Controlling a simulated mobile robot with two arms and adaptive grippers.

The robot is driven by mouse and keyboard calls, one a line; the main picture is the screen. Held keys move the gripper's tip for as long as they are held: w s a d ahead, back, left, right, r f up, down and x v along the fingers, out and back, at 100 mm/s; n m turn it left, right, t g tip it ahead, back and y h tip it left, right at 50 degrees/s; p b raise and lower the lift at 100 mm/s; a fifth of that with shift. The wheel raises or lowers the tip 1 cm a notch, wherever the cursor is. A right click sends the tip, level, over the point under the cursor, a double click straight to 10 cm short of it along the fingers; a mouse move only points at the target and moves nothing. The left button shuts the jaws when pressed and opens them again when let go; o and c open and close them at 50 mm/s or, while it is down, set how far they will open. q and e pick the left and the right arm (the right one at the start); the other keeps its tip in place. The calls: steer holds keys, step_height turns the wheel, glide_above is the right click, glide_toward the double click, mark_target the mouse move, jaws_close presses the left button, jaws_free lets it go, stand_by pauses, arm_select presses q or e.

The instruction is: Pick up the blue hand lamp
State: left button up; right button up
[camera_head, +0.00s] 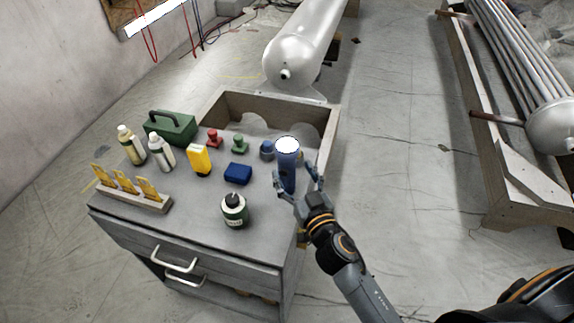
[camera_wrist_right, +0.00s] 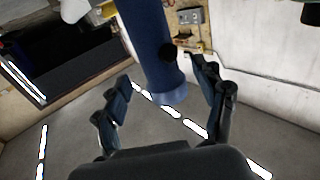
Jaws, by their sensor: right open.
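The blue hand lamp (camera_head: 287,174) stands upright near the right side of the grey cabinet top (camera_head: 190,218), with its round white lit face upward. My right gripper (camera_head: 298,181) is open at the lamp, with one finger on each side. In the right wrist view the lamp's blue body (camera_wrist_right: 155,50) runs down between the spread fingers of the right gripper (camera_wrist_right: 163,80). Gaps show on both sides, so the fingers are not closed on it. The lamp's far side is hidden. My left gripper is not in view.
A blue box (camera_head: 238,174), a green-and-black pot (camera_head: 234,211) and a small round blue object (camera_head: 267,150) stand near the lamp. A yellow object (camera_head: 200,160), bottles (camera_head: 161,152) and a green toolbox (camera_head: 172,127) are farther left. An open wooden compartment (camera_head: 270,104) lies behind.

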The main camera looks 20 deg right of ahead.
mark_target(290, 166)
steer(key=w+p, duration=0.1)
steer(key=w, duration=0.4)
steer(key=shift+w+a, duration=0.1)
steer(key=shift+a, duration=0.05)
steer(key=shift+c, duration=0.2)
